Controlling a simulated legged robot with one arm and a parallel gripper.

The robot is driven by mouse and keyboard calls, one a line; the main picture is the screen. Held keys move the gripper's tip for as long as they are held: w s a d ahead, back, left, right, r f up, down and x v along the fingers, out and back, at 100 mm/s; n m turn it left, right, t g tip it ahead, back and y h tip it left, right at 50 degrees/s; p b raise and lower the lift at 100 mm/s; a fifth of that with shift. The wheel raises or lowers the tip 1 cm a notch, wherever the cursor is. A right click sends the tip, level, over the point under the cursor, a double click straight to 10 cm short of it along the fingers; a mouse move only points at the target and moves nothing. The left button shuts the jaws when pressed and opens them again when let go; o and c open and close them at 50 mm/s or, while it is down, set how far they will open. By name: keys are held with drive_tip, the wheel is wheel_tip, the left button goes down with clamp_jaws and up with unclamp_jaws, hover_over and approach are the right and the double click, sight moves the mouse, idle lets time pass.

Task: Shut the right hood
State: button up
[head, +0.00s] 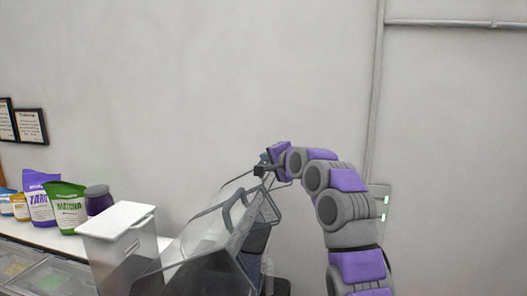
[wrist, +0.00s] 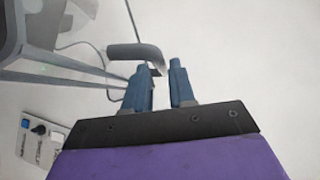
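A machine with clear, grey-framed hoods (head: 205,240) stands at the bottom centre of the head view, left of my arm. A panel tilts up towards my gripper (head: 262,169), which is high at its upper end. I cannot tell exactly which panel is the right hood. In the wrist view, my gripper (wrist: 162,78) has its two blue fingers apart. A dark bent handle (wrist: 132,51) lies at the fingertips, its curved end by the gap between them. Whether it touches a finger is unclear. Grey framing (wrist: 60,65) runs along the left.
A white-lidded clear bin (head: 115,220) stands left of the machine. Several pouches (head: 67,207) and a dark purple jar (head: 98,199) stand farther left. A wall box (head: 382,205) is behind my arm.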

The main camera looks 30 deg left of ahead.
drive_tip(key=shift+p+x, duration=1.45)
drive_tip(key=shift+x, duration=0.05)
drive_tip(key=shift+w+a, duration=0.15)
drive_tip(key=shift+c, duration=0.2)
drive_tip(key=shift+f, duration=0.1)
clamp_jaws()
